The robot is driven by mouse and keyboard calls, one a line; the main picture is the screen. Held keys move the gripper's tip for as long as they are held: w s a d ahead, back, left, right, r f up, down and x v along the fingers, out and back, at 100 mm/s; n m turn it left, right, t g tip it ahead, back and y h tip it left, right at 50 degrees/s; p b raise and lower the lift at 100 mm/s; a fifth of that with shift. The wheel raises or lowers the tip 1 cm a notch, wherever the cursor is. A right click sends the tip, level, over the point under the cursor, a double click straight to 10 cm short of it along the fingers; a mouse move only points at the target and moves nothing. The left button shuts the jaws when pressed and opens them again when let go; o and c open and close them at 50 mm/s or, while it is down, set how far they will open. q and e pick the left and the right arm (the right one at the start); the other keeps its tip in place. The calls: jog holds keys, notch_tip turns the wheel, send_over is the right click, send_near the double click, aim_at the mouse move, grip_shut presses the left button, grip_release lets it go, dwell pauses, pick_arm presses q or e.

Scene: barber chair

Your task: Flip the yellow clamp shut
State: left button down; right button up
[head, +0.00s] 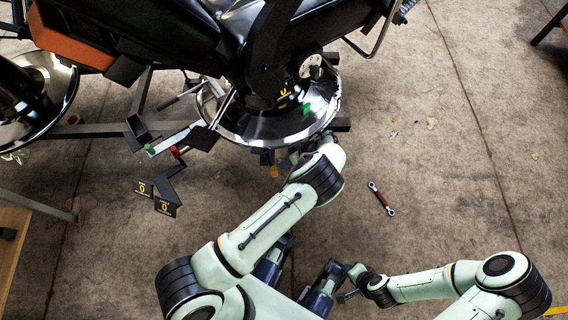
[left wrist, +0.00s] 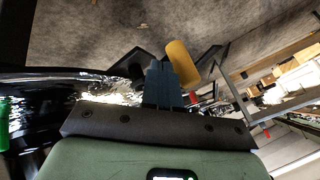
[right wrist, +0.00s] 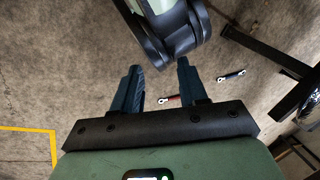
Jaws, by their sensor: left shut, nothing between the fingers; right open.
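The yellow clamp (left wrist: 181,63) shows in the left wrist view as a rounded yellow piece just right of my left fingertips. Its dark base is partly hidden behind the fingers. In the head view only a small yellow bit (head: 275,171) shows below the chair's chrome base. My left gripper (left wrist: 160,68) is shut and empty, its tips close beside the yellow piece; I cannot tell whether they touch. In the head view my left wrist and forearm cover much of this spot. My right gripper (right wrist: 158,68) is open and empty, well away from the clamp.
The chair's round chrome base (head: 225,128) is right by my left gripper. Dark brackets and black tags with yellow marks (head: 166,206) are to the left. A red-handled wrench (head: 381,198) lies on the floor, which is mostly clear at right.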

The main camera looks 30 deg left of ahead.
pick_arm(q)
jog(key=shift+s+a, duration=0.2)
jog(key=shift+s, duration=0.25)
pick_arm(e)
jog(key=shift+s+a+r, duration=0.1)
jog(key=shift+s+r, duration=0.05)
jog(key=shift+s, duration=0.05)
